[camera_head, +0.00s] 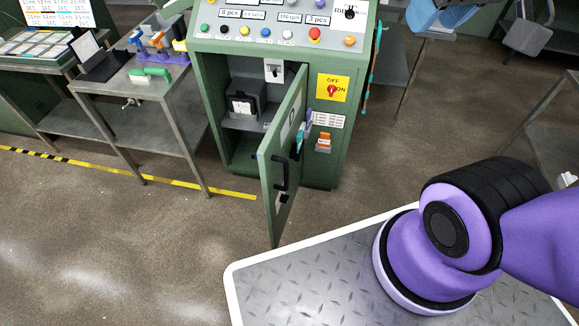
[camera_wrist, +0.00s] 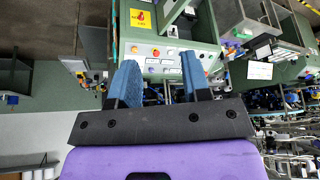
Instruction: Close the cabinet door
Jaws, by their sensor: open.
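The green cabinet (camera_head: 335,120) stands at the upper middle of the head view, with a sloped control panel on top. Its door (camera_head: 284,150) is open and swung out toward me, hinged on the right side of the opening. A black handle (camera_head: 281,172) sits on the door's outer face. Inside the cabinet a dark box (camera_head: 245,98) shows on a shelf. My gripper (camera_wrist: 158,78) shows in the wrist view, with its two blue fingers apart and nothing between them. The cabinet's panel shows beyond the fingers. In the head view my gripper is out of frame.
A metal side table (camera_head: 140,85) with small tools stands left of the cabinet. A yellow and black floor stripe (camera_head: 190,185) runs in front of it. The floor (camera_head: 120,240) at the lower left is clear. A red switch on a yellow plate (camera_head: 333,88) is right of the door.

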